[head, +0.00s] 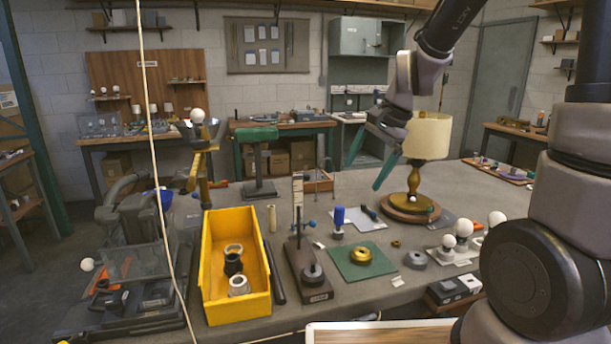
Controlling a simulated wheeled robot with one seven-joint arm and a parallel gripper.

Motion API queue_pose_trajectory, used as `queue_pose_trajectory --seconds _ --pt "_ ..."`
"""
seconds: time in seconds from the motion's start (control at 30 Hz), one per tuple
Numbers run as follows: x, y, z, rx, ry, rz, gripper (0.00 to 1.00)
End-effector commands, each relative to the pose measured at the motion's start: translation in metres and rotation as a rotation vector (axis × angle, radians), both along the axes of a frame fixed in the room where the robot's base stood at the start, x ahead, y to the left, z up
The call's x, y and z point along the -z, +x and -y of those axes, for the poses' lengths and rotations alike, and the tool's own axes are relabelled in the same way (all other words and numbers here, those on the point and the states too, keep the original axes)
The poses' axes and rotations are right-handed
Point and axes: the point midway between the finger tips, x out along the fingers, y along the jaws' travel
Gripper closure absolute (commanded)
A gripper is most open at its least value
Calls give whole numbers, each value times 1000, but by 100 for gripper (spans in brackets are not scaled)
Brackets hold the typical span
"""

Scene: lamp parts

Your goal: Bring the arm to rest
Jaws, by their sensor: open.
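My gripper (367,164) hangs in the air above the right half of the table. Its two teal fingers are spread apart with nothing between them. The arm comes down from the top right. A lamp with a cream shade (429,136) and a turned brass-coloured stem (413,182) stands upright on a round wooden base (410,208), just right of the fingers in the picture. Part of the shade's left side is close to or behind the gripper; I cannot tell the gap in depth.
A yellow bin (213,309) holding dark and white sockets stands at the front left. A green mat (347,272) with a brass ring (361,255), a blue-handled tool (338,218) and several white bulbs (463,226) sit on the table (285,205). A tool stand (307,270) stands beside the bin.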

Motion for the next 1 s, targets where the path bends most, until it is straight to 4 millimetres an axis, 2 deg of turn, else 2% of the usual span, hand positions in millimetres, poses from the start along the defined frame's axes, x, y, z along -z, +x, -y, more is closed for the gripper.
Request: queue_pose_trajectory --seconds 0.03,0.1,0.3,0.4,0.5,0.63,0.77,1.0 --pt "-23 -7 12 -30 -13 61 0" --pt "-46 -19 26 -81 -41 131 0" --pt "-103 -61 65 -213 -150 324 0" --pt "-123 -84 82 -268 -213 405 0" --pt "-136 -103 95 -310 -271 465 0" --pt "-145 -120 105 -345 -324 514 0" --pt "-148 -127 110 -359 -345 529 0" --pt "-148 -127 110 -360 -347 529 0"
